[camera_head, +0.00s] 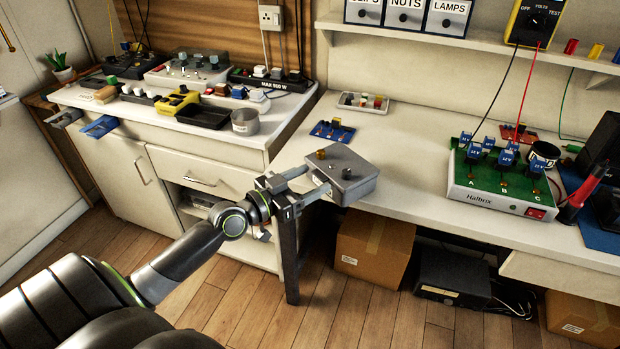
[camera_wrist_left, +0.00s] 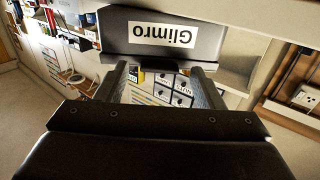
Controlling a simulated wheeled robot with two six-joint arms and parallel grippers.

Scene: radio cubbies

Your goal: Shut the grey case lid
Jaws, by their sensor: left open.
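A small grey case (camera_head: 352,165) sits at the near left corner of the right-hand desk, with a brass knob and a dark knob on top. I cannot make out a separate lid or how far it stands open. My left gripper (camera_head: 322,182) is open and empty, its fingers pointing at the near side of this case. In the left wrist view, a dark grey panel with a white "Glimro" label (camera_wrist_left: 163,34), upside down, lies just beyond the open fingers (camera_wrist_left: 160,82). It looks like a face of the case; contact is unclear. My right gripper is not in view.
The green Halbox board (camera_head: 500,175) stands to the right. The desk between is clear. A cardboard box (camera_head: 373,248) stands under the desk.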

